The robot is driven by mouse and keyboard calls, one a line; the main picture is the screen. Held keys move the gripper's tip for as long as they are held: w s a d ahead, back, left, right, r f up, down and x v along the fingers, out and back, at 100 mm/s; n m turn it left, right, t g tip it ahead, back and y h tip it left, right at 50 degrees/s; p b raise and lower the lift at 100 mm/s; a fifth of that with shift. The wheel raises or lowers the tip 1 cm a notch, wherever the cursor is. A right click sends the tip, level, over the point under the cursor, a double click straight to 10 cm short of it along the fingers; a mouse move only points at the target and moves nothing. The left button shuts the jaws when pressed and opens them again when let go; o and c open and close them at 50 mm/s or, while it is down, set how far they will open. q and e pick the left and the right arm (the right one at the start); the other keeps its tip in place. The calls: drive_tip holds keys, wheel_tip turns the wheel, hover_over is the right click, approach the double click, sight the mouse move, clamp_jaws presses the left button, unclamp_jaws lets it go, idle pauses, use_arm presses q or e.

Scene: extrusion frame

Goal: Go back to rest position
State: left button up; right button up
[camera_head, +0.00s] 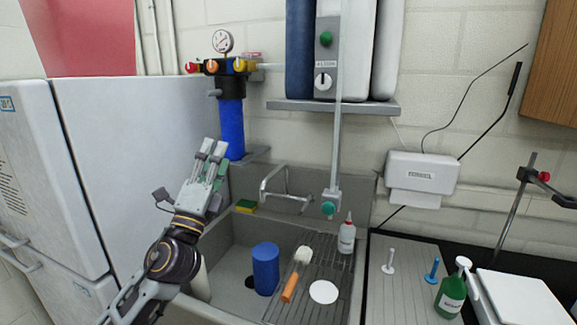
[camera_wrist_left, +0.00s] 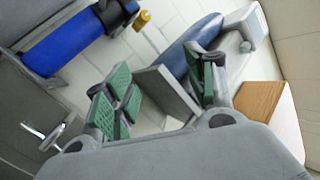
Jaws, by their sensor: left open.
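My left gripper (camera_head: 212,160) is raised in front of the blue filter column, over the left back part of the sink, with its fingers pointing up. In the left wrist view its two green-padded fingers (camera_wrist_left: 163,100) stand apart with nothing held between them. My left arm comes in from the lower left of the head view. My right gripper is in neither view.
A grey sink (camera_head: 225,240) holds a blue cylinder (camera_head: 265,270), an orange-handled brush (camera_head: 291,285) and a white bottle (camera_head: 346,238). The blue filter (camera_head: 231,125) is close behind the gripper. A white cabinet (camera_head: 130,150) stands left; a green bottle (camera_head: 450,297) stands right.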

use_arm(q)
drive_tip(key=s+a+f+n+g+y, duration=0.2)
drive_tip(key=a+f+n+g+y, duration=0.3)
drive_tip(key=f, duration=0.6)
drive_tip(key=s+a+f+n+g+y, duration=0.1)
drive_tip(key=s+f+n+g, duration=0.15)
drive_tip(key=f+n, duration=0.65)
drive_tip(key=s+a+f+n+g+y, duration=0.1)
drive_tip(key=a+f+n+g+y, duration=0.25)
drive_tip(key=f, duration=0.95)
drive_tip(key=s+d+f+n+g+h, duration=0.25)
drive_tip(key=s+f+g, duration=0.25)
drive_tip(key=s+f, duration=0.5)
drive_tip(key=s+d+f+n+g+h, duration=0.1)
drive_tip(key=s+f+n+g, duration=0.3)
drive_tip(key=s+f, duration=0.6)
drive_tip(key=s+f+m+g, duration=0.1)
drive_tip(key=s+f, duration=0.1)
drive_tip(key=f, duration=1.4)
drive_tip(key=s+f+m+g, duration=0.1)
drive_tip(key=s+f+g, duration=0.1)
drive_tip(key=f, duration=1.4)
drive_tip(key=s+a+f, duration=0.2)
drive_tip(key=s+f, duration=0.7)
drive_tip(key=s, duration=0.2)
drive_tip(key=s+a+f, duration=0.2)
drive_tip(key=s+f, duration=0.8)
drive_tip(key=s, duration=0.1)
drive_tip(key=shift+s+g, duration=0.25)
drive_tip(key=shift+g, duration=0.15)
